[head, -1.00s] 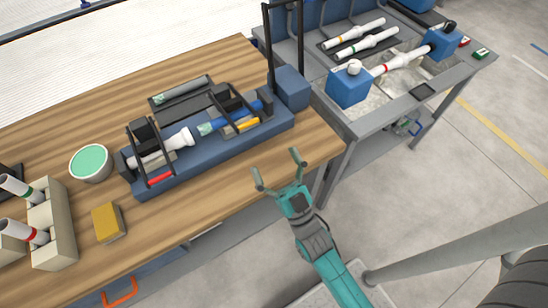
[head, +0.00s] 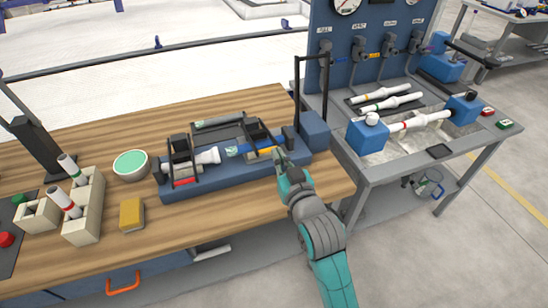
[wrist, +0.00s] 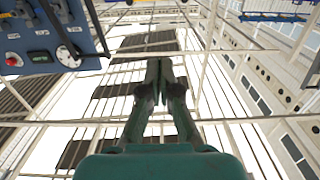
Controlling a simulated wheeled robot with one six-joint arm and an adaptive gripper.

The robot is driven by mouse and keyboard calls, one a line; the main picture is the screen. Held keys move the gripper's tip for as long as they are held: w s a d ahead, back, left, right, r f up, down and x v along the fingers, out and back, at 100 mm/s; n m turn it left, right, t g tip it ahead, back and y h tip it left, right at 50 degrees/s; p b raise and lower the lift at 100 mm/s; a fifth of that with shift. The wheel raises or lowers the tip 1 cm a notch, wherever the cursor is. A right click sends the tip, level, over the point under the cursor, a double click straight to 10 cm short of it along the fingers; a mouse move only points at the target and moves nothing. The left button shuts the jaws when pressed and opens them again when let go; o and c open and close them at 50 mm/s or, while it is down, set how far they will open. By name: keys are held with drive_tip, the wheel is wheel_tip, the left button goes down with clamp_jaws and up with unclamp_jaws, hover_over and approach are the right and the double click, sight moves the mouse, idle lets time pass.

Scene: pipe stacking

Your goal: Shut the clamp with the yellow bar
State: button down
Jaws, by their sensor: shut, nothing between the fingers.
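The clamp with the yellow bar (head: 266,150) is the right one of two on the blue fixture (head: 225,177) on the wooden bench. It has a black frame, and I cannot tell if it is fully open or shut. The clamp with the red bar (head: 185,181) is at the left. My gripper (head: 280,157) is shut and empty, close to the right end of the yellow bar; I cannot tell if it touches. In the wrist view my shut fingers (wrist: 164,84) point away from the bench, which is not seen there.
A tall black frame (head: 328,90) and blue block (head: 314,131) stand just right of the clamp. A dark tray (head: 217,124) lies behind. A green-topped bowl (head: 131,165), yellow sponge (head: 132,214) and pipe rack (head: 84,222) are left. The front bench strip is clear.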

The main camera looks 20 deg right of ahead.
hover_over(268, 150)
drive_tip(key=shift+w+f, duration=0.15)
drive_tip(key=shift+w, duration=0.1)
drive_tip(key=shift+s+f, duration=0.25)
drive_tip(key=shift+f, duration=0.7)
drive_tip(key=shift+s+f, duration=0.2)
drive_tip(key=shift+f, duration=0.3)
drive_tip(key=shift+s+f, duration=0.2)
drive_tip(key=shift+f, duration=0.25)
drive_tip(key=shift+f, duration=0.1)
